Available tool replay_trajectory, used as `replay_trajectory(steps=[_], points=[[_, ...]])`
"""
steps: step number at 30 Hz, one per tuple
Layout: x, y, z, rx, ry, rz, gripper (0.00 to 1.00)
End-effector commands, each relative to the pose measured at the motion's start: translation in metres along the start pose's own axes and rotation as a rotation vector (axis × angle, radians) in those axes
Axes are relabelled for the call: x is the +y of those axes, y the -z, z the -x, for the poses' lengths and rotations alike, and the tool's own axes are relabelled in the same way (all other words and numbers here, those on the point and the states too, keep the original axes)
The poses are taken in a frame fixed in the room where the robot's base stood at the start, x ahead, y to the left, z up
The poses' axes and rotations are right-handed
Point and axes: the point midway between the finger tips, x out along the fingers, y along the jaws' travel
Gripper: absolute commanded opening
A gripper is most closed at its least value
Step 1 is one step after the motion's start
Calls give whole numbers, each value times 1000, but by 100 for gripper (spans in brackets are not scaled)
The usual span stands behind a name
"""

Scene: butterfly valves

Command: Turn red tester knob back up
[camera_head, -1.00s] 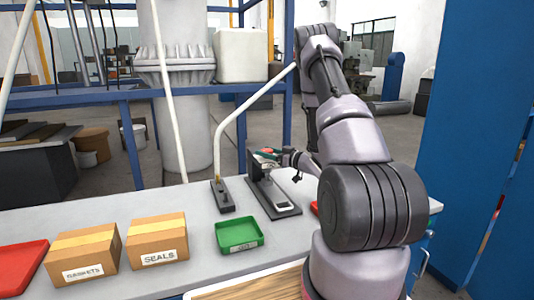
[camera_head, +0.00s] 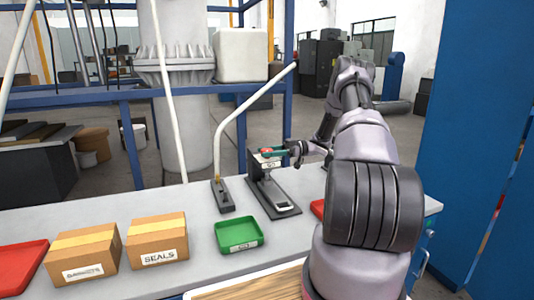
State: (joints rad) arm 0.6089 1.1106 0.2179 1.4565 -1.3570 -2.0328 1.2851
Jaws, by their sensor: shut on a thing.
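The tester (camera_head: 274,192) is a dark stand with a flat base and an upright post on the grey bench. Its red knob (camera_head: 268,153) shows small near the top of the stand, with a green part beside it. My gripper (camera_head: 292,150) reaches in from the right at knob height and is shut on the knob. The fingertips are small here, so the exact grip is hard to see. My arm stands to the right of the tester.
A green tray (camera_head: 239,236) and two cardboard boxes, one marked SEALS (camera_head: 157,240), stand left of the tester. A small dark fixture (camera_head: 222,195) with a pale bent tube is close on its left.

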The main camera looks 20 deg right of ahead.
Motion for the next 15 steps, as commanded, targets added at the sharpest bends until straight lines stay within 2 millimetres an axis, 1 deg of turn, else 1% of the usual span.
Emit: replay_trajectory(steps=[1, 9, 15], points=[[0, -3, 1, 0, 45, 0, 3], [0, -4, 0, 1, 303, 0, 3], [-1, -4, 0, 1, 460, 0, 3]])
